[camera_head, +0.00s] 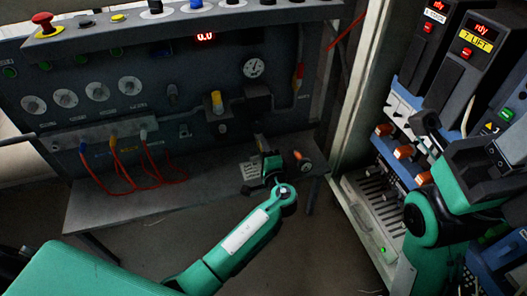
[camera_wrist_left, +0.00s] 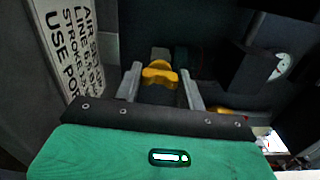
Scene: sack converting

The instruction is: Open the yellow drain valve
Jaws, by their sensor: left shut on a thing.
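In the left wrist view, the yellow drain valve handle (camera_wrist_left: 158,74) sits between the two grey fingers of my left gripper (camera_wrist_left: 160,90), which is shut on it. In the head view my left gripper (camera_head: 261,145) is low in front of the panel's right half, and I cannot make out the held handle there. The right arm stands at the right, by the machine modules. Its dark end, the right gripper (camera_head: 426,125), shows poorly, and I cannot tell whether its fingers are open.
A yellow-topped fitting (camera_head: 216,102) is on the panel, left of my left gripper. A round gauge (camera_head: 253,67) is above. Red hoses (camera_head: 125,175) hang over the grey shelf at left. An orange-tipped part (camera_head: 298,155) is close right of the gripper. A lettered sign (camera_wrist_left: 72,45) stands left.

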